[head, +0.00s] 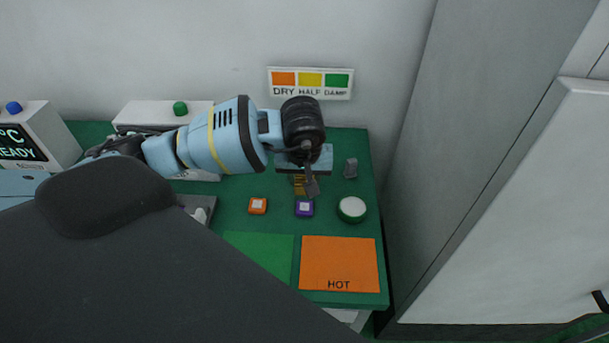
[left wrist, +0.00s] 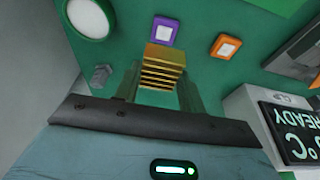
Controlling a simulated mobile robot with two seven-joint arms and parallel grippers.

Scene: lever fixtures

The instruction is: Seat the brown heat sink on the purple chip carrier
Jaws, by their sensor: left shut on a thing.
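The brown heat sink (head: 299,187), with golden-brown fins, is between the fingers of my left gripper (left wrist: 160,84). The gripper is shut on it. The heat sink also shows in the left wrist view (left wrist: 163,66). In the head view my arm and gripper hide part of it. The purple chip carrier (head: 304,208) lies on the green bench, just in front of the heat sink in the head view. It has a pale centre, which also shows in the left wrist view (left wrist: 163,30). I cannot tell the height gap between them. My right gripper is not in view.
An orange carrier (head: 257,206) lies left of the purple one. A round white-topped green item (head: 351,209) and a small grey block (head: 350,168) are on the right. An orange HOT pad (head: 339,264) and a green pad (head: 260,252) lie in front.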

